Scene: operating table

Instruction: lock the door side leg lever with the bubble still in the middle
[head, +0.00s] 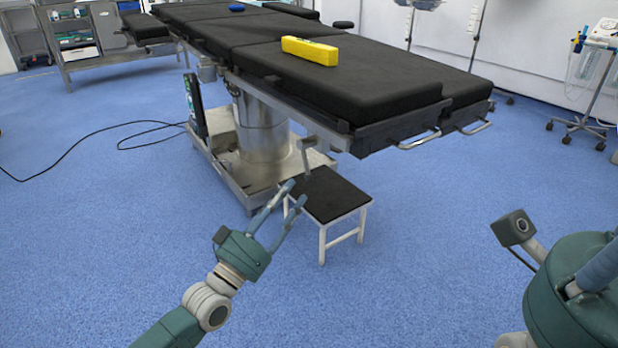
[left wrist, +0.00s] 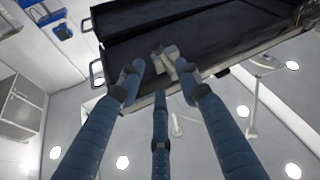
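A yellow spirit level (head: 310,51) lies flat on the black operating table (head: 385,90) in the head view; its bubble is too small to read. A grey metal lever (head: 306,152) hangs below the table near the column; I cannot tell whether it is locked. My left gripper (head: 291,192) is open and empty, pointing up at the lever from below, apart from it. In the left wrist view, a pale lever-like part (left wrist: 165,62) shows between the spread fingers, under the table. My right gripper (head: 590,275) is at the lower right, partly cut off by the frame.
A step stool (head: 328,193) with a black top stands beside my left gripper, under the table edge. The steel table base (head: 232,165) and column are behind it. A dark cable (head: 100,130) lies on the blue floor at left.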

